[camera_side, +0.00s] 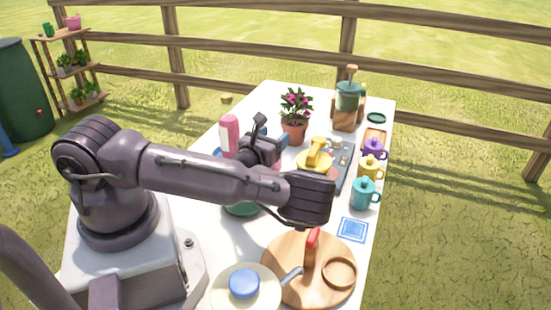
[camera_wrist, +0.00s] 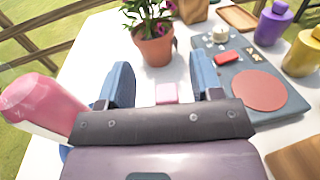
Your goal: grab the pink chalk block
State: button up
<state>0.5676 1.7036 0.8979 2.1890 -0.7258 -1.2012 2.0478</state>
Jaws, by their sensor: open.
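The pink chalk block (camera_wrist: 167,93) is a small pale pink block on the white table, seen in the wrist view between my fingers and just beyond the dark gripper body. Its lower part is hidden by that body. My gripper (camera_wrist: 163,80) is open, with one blue finger to the left of the block and one to the right.
A pink bottle (camera_wrist: 40,105) stands close to the left finger. A potted flower (camera_wrist: 153,42) stands beyond the fingers. A grey board (camera_wrist: 250,85) with a red disc lies to the right. Colored mugs (camera_side: 369,169) line the table's right side.

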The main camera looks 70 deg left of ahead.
notch_tip(320, 180, down, 5)
jog(key=shift+f, duration=0.1)
jog(key=shift+f+x, duration=0.2)
jog(key=shift+x, duration=0.85)
jog(key=shift+w+a, duration=0.35)
jog(key=c, duration=1)
